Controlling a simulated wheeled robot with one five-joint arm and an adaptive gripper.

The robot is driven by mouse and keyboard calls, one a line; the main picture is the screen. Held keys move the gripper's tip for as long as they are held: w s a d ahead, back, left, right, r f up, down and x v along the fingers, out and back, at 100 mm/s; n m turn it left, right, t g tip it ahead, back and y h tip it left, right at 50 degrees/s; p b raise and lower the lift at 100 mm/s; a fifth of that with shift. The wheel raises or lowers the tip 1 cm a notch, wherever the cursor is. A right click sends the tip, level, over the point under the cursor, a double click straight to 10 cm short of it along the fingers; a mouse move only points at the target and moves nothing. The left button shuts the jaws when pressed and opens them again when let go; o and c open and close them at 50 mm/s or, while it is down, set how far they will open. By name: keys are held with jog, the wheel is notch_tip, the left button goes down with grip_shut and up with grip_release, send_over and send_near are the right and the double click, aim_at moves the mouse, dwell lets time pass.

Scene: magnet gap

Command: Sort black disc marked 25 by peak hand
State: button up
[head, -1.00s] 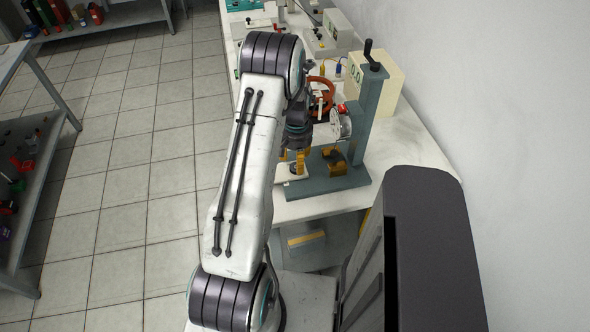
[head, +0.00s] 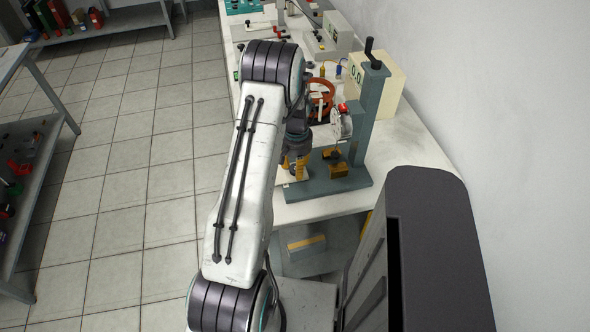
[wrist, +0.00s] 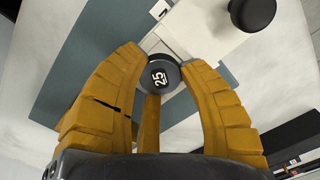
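The black disc marked 25 (wrist: 159,78) sits among the three yellow fingertips of my gripper (wrist: 162,72) in the wrist view. The fingertips close in around its rim and appear to touch it. A white plate lies behind the disc (wrist: 176,44). In the head view my gripper (head: 296,166) hangs at the left of a grey-green stand (head: 370,110), low over its foot; the disc is hidden there. A round dial (head: 341,124) with a red top is mounted on the stand. Its hand cannot be read.
A cream box with a green readout (head: 390,90) stands behind the stand. A yellow-and-black block (head: 337,165) sits on the stand's foot. A red-orange ring (head: 321,98) lies beyond my gripper. The white bench (head: 415,150) is clear at right; the wall is close beside it.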

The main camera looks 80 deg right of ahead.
jog(key=c, duration=0.7)
jog(key=shift+r+p, duration=1)
jog(key=shift+r, duration=1)
grip_shut()
